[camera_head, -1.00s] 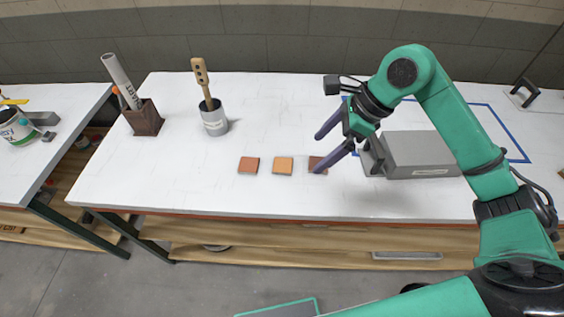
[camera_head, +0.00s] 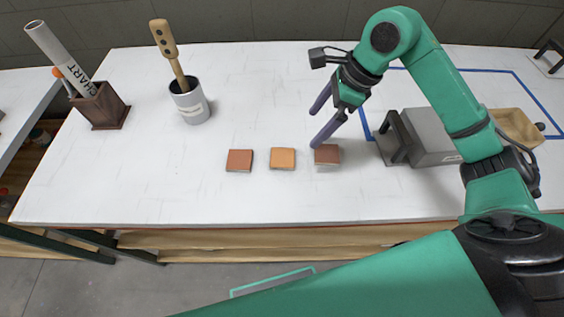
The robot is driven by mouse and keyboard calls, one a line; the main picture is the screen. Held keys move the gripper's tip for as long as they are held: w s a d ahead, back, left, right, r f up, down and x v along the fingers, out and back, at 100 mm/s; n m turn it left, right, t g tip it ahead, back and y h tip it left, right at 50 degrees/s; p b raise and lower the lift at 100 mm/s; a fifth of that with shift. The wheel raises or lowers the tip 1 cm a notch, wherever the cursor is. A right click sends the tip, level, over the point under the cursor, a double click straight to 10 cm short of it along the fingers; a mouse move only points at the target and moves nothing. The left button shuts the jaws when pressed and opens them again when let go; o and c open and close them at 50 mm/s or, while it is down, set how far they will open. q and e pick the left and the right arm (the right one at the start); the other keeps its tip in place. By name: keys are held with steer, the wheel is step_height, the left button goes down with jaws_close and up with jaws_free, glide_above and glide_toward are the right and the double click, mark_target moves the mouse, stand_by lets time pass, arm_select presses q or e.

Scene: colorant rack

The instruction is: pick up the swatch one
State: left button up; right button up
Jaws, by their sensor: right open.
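Three small square swatches lie in a row on the white table. The left one is reddish brown (camera_head: 240,160), the middle one is orange (camera_head: 282,158) and the right one is darker brown (camera_head: 327,156). I cannot tell from the picture which is called swatch one. My right gripper (camera_head: 319,126) is open and empty, its two dark fingers pointing down and left. The lower fingertip is close to the right swatch's upper left edge; I cannot tell whether it touches. My left gripper does not show.
A grey box (camera_head: 422,135) with a dark handle stands right of the swatches, near my right arm. A grey cup (camera_head: 191,105) with a wooden tool and a brown holder (camera_head: 102,108) with a rolled chart stand at the left. A tan tray (camera_head: 518,127) lies behind my arm.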

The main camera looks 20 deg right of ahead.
mark_target(286, 157)
steer(key=p+x, duration=0.2)
steer(key=x, duration=0.5)
steer(key=p+x, duration=0.3)
steer(key=x, duration=0.3)
steer(key=shift+w+a+f, duration=0.15)
steer(key=shift+a+f, duration=0.1)
steer(key=shift+a, duration=0.15)
steer(key=shift+f, duration=0.15)
steer(key=c, duration=1.2)
arm_select(q)
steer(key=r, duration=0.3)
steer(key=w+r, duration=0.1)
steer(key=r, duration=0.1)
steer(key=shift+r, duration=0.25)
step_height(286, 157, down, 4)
steer(key=b, duration=0.3)
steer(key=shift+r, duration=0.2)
arm_select(e)
step_height(286, 157, up, 20)
